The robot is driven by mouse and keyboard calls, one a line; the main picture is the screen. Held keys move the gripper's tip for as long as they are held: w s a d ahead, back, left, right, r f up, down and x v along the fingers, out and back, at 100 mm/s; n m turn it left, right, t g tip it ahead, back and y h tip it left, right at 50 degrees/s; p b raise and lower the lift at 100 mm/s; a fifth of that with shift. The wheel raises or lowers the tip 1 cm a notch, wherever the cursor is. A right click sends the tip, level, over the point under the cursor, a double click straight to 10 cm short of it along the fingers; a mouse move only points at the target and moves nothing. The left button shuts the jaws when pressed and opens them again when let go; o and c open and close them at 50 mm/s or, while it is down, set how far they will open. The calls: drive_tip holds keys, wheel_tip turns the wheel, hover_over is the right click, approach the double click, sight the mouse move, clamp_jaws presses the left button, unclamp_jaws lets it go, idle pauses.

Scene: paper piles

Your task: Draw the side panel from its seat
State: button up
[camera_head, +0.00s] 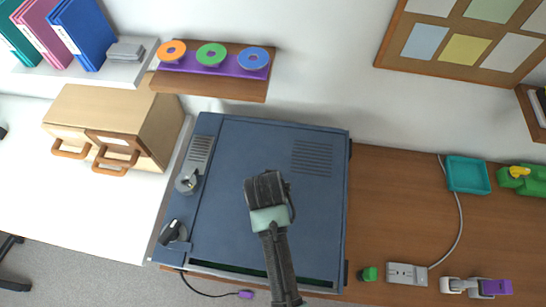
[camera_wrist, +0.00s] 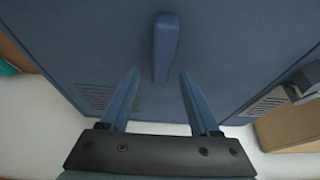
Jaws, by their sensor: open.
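The side panel (camera_head: 225,225) is a large flat blue cover on the blue machine in the middle of the head view. It fills most of the wrist view (camera_wrist: 90,50) and carries a vertical blue bar handle (camera_wrist: 165,45). My gripper (camera_wrist: 159,72) is open, with its two blue fingers pointing at the panel. The handle lies between the lines of the fingers, mostly beyond their tips, with no visible contact. In the head view my dark wrist is over the panel's middle and hides the handle and fingertips.
A shelf (camera_head: 250,90) with three coloured rings is behind the machine. A wooden drawer box (camera_head: 115,120) stands left. On the right, the brown table (camera_head: 400,220) holds a teal tray (camera_head: 468,175), a power strip (camera_head: 407,273) and a green cap (camera_head: 368,274).

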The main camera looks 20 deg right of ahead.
clamp_jaws()
drive_tip(key=shift+r, duration=0.1)
idle(1.3)
